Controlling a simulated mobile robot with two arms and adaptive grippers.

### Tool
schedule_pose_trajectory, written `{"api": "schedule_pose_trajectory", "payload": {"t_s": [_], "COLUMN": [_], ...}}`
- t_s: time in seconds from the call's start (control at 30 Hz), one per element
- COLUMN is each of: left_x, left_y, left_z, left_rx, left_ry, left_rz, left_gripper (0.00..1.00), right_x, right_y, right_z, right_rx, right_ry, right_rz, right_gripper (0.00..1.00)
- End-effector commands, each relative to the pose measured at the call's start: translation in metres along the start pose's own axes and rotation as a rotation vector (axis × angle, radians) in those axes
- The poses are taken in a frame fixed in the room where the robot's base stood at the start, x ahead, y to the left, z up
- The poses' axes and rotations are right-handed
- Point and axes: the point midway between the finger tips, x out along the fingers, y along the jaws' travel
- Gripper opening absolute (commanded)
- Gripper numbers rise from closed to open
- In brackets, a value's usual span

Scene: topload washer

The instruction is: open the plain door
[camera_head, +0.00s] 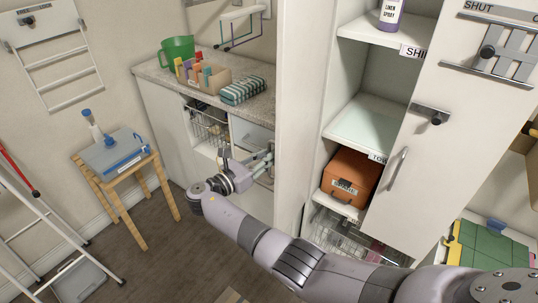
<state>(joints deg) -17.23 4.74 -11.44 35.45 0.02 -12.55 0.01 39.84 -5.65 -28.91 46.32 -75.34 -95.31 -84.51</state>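I cannot tell for sure which surface is the plain door. A tall white door (440,130) at the right carries a long handle, knobs and a sliding latch marked "SHUT", and stands beside open shelves. A bare, tall white panel (302,110) stands at the left of those shelves; I cannot tell if it is a door or a side wall. My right gripper (264,160) is in front of the low counter unit, just left of this panel. Its fingers look parted, with nothing seen between them; contact with the unit is unclear. My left gripper is not in view.
The counter (215,95) holds a green jug (178,48), a box of bottles and a striped cloth. A wooden stool (130,185) stands left, near a ladder. An orange box (350,177) sits on a low shelf. Floor between stool and cabinet is clear.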

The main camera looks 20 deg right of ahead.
Motion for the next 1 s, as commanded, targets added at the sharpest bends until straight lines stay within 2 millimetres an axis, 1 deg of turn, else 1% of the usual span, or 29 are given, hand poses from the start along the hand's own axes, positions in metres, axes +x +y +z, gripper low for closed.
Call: {"api": "schedule_pose_trajectory", "payload": {"t_s": [0.03,0.2,0.3,0.4,0.5,0.87,0.93,1.0], "left_x": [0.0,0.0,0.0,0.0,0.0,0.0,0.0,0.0], "left_y": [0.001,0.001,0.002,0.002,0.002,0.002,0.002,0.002], "left_z": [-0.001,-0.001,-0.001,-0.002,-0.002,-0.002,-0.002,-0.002], "left_rx": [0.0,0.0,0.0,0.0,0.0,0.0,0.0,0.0], "left_ry": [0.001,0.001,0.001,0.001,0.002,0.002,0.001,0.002], "left_rz": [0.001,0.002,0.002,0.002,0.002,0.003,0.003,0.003], "left_gripper": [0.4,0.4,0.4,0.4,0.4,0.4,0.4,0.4], "right_x": [-0.01,-0.039,-0.052,-0.059,-0.061,-0.061,-0.061,-0.061], "right_y": [0.001,0.0,0.0,0.0,0.0,0.0,-0.001,-0.007], "right_z": [0.0,-0.001,-0.001,-0.001,-0.001,-0.001,-0.003,-0.013], "right_rx": [0.0,0.0,-0.001,-0.001,-0.001,0.0,0.004,0.027], "right_ry": [0.002,0.003,0.003,0.001,0.001,0.001,0.009,0.043], "right_rz": [0.003,0.003,0.001,0.001,0.0,0.0,-0.001,-0.004], "right_gripper": [0.18,0.18,0.18,0.18,0.18,0.18,0.18,0.18]}}
